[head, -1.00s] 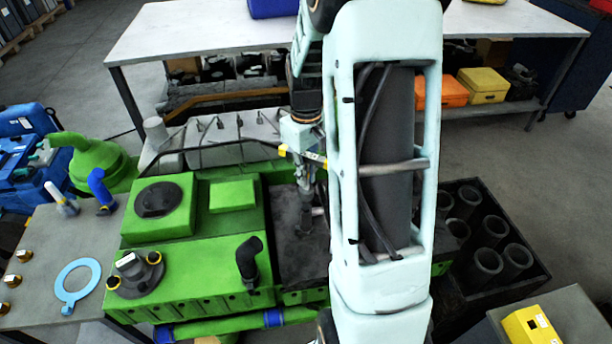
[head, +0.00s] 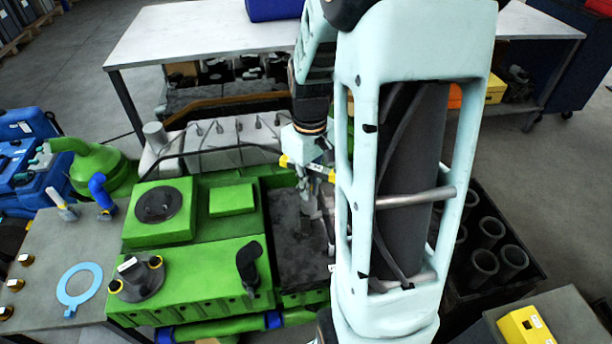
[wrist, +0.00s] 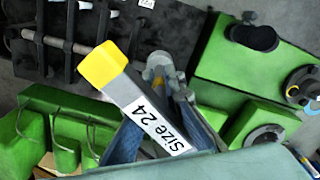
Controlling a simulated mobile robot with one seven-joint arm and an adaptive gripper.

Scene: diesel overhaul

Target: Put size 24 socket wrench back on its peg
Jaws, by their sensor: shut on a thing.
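The size 24 socket wrench (wrist: 150,115) is in my gripper (wrist: 168,82). In the wrist view I see its grey handle, a yellow end and a white "Size 24" label. It lies tilted across the fingers, which are shut on it. In the head view the wrench (head: 310,169) shows as a small bar with yellow parts above the green engine, partly behind my arm. My gripper (head: 312,205) hangs over the engine's dark middle section. I cannot make out the wrench's peg in either view.
The green engine (head: 205,268) lies below, with a black elbow pipe (head: 248,262) standing up. A dark slotted panel (wrist: 80,50) with a silver rod lies beyond the wrench. A dark crate of cylinders (head: 527,290) is at right. A white-topped table (head: 200,40) stands behind.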

